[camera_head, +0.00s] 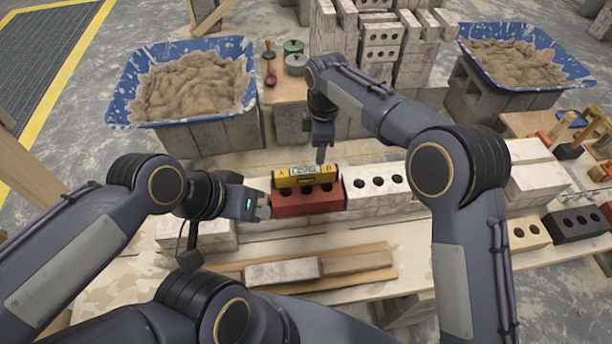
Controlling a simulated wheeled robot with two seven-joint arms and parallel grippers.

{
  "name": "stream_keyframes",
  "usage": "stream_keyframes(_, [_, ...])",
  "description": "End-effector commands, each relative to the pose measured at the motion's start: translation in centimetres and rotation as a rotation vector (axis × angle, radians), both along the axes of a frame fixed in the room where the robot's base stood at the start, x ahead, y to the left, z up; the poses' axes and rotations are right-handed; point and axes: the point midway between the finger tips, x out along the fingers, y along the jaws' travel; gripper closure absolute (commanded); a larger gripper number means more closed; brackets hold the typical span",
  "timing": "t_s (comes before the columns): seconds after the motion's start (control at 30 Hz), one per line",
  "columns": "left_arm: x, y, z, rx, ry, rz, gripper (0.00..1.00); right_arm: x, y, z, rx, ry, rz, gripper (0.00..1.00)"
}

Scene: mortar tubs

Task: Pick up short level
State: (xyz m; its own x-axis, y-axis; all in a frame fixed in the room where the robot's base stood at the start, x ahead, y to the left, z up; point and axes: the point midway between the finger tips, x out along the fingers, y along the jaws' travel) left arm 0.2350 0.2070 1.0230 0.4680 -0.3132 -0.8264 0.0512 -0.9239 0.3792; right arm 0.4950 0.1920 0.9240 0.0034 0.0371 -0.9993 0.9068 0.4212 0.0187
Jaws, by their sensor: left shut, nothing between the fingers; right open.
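The short level (304,176) is yellow with a label and lies along the top of a red brick (308,201) in the row of blocks at the middle. My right gripper (320,157) points down just above and behind the level; it is open, and the pictures do not clearly show whether its fingers touch the level. My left gripper (266,205) is shut and empty, pointing right beside the left end of the red brick.
A white brick with holes (377,190) stands right of the red brick. Blue mortar tubs (133,100) (577,70) stand on blocks behind. Stacked bricks (382,38) stand at the back. Tools (571,127) lie at right.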

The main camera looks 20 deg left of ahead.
Motion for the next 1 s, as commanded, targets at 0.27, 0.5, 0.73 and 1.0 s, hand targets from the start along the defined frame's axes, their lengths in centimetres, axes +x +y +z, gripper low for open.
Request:
stream_keyframes(0.27, [0.0, 0.0, 0.1, 0.0, 0.0, 0.0, 1.0, -1.2, 3.0, -4.0, -0.041, 0.002, 0.12, 0.49])
stream_keyframes(0.5, [0.0, 0.0, 0.6, 0.0, 0.0, 0.0, 1.0, -1.5, 3.0, -6.6, -0.042, 0.004, 0.118, 0.49])
stream_keyframes(0.73, [0.0, 0.0, 1.5, 0.0, 0.0, 0.0, 1.0, -1.9, 3.0, -10.0, -0.04, 0.004, 0.116, 0.49])
stream_keyframes(1.0, [0.0, 0.0, 1.6, 0.0, 0.0, 0.0, 1.0, -1.9, 3.1, -11.0, -0.038, 0.001, 0.115, 0.49])
